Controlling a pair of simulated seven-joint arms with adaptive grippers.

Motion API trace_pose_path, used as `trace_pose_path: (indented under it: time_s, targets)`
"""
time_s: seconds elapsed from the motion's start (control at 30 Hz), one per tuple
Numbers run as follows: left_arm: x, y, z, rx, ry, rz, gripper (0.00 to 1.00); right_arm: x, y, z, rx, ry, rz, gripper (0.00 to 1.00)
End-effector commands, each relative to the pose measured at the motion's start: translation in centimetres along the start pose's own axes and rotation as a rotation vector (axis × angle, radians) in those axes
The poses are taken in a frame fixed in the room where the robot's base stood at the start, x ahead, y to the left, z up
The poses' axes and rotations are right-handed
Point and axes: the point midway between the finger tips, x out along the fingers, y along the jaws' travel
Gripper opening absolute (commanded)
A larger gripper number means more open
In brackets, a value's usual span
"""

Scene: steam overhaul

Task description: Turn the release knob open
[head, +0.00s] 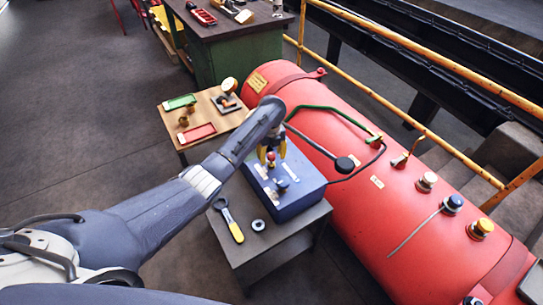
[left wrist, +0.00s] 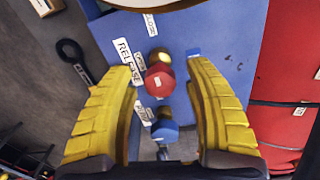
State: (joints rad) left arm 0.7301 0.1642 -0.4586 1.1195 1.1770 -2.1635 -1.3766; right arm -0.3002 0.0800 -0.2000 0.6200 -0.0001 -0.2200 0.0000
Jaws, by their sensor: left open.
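The release knob (left wrist: 160,82) is red with a brass part, on the top of a blue box (left wrist: 222,40). A white label reading RELEASE is beside it. In the head view the red knob (head: 271,157) shows below my left gripper (head: 272,152). My left gripper is open, its yellow fingers on either side of the red knob in the left wrist view (left wrist: 162,72). Gaps show between the fingers and the knob; I cannot tell the height difference. A blue knob (left wrist: 165,130) sits nearer the gripper palm. My right gripper is out of view.
The blue box stands on a grey table (head: 250,250) with a yellow-handled wrench (head: 231,222) and a dark ring (head: 258,225). A large red tank (head: 350,150) with valves lies to the right. A wooden table (head: 175,130) with trays is behind left.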

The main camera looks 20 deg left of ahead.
Motion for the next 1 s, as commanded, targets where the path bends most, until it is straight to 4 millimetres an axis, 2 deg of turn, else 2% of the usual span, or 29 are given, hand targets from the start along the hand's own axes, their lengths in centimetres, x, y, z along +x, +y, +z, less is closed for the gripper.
trace_pose_path:
  time_s: [0.17,0.6,1.0]
  targets:
    - [0.0,-0.01,-0.02,0.0,0.0,0.0,0.52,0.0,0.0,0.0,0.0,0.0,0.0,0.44]
    - [-0.02,0.0,-0.01,0.0,0.0,0.0,0.01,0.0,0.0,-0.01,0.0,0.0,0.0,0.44]
    - [-0.03,0.0,-0.01,-0.049,0.0,0.0,0.0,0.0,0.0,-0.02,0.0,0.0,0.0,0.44]
